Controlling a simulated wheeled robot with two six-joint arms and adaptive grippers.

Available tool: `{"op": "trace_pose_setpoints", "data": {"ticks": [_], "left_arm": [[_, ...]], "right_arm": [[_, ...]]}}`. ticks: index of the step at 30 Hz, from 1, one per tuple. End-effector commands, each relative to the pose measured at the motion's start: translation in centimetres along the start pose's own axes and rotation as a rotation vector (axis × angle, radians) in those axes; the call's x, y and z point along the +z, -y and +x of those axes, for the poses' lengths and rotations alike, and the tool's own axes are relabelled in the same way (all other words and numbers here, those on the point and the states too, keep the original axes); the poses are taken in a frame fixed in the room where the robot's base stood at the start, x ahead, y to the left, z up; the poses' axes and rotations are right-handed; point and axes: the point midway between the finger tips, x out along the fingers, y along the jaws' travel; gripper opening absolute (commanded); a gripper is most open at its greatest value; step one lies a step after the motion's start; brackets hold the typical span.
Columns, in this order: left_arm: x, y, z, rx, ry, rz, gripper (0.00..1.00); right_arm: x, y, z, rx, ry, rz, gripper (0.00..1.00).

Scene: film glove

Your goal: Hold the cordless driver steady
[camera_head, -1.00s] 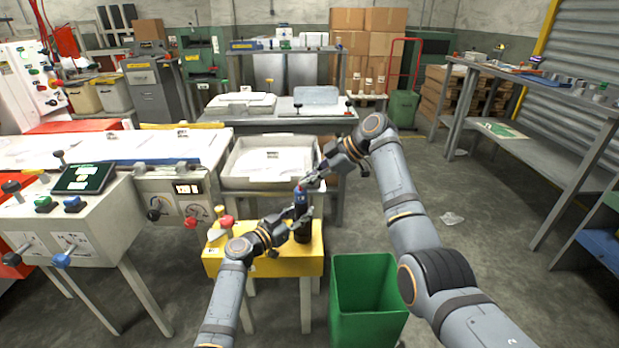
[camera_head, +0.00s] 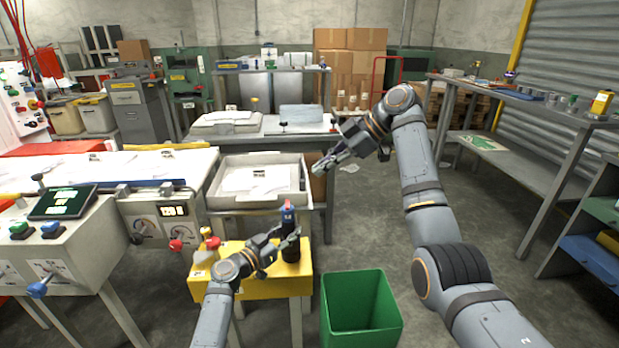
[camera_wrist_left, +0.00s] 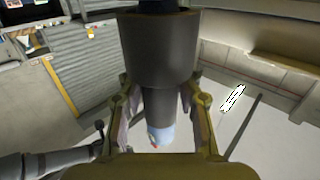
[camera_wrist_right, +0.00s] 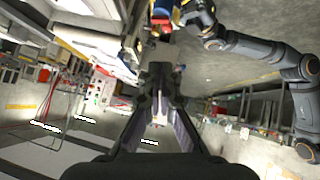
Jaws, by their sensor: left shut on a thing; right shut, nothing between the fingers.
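The cordless driver (camera_head: 291,252) stands upright at the yellow stand's right side, with a dark lower body and a blue and red top. My left gripper (camera_head: 288,238) is shut on it from the left. In the left wrist view, the driver's dark body (camera_wrist_left: 158,50) and pale blue end lie between the two fingers of my left gripper (camera_wrist_left: 158,105). I cannot tell whether its base touches the stand. My right gripper (camera_head: 324,166) is shut and empty, above and right of the driver, clear of it. Its closed fingers also show in the right wrist view (camera_wrist_right: 160,78).
The yellow stand (camera_head: 262,286) also bears small red-topped and yellow items at its left. A green bin (camera_head: 360,322) stands at its right. A grey tray (camera_head: 262,202) with papers lies behind. Open floor is on the right, before a grey shelf (camera_head: 520,160).

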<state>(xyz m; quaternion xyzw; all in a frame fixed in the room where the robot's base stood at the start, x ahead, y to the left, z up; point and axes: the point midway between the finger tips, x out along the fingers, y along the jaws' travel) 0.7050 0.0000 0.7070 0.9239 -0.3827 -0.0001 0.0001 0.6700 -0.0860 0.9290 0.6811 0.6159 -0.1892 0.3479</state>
Motion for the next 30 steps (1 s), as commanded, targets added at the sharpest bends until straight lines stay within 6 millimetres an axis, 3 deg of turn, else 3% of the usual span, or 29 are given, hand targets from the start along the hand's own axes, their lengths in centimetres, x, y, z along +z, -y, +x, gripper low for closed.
{"op": "trace_pose_setpoints", "data": {"ticks": [23,30], "left_arm": [[0.0,0.0,0.0,0.0,0.0,0.0,0.0],[0.0,0.0,0.0,0.0,0.0,0.0,0.0]], "right_arm": [[-0.8,-0.8,-0.9,0.001,0.001,-0.001,0.0],[-0.8,-0.8,1.0,-0.002,0.001,0.0,0.0]]}}
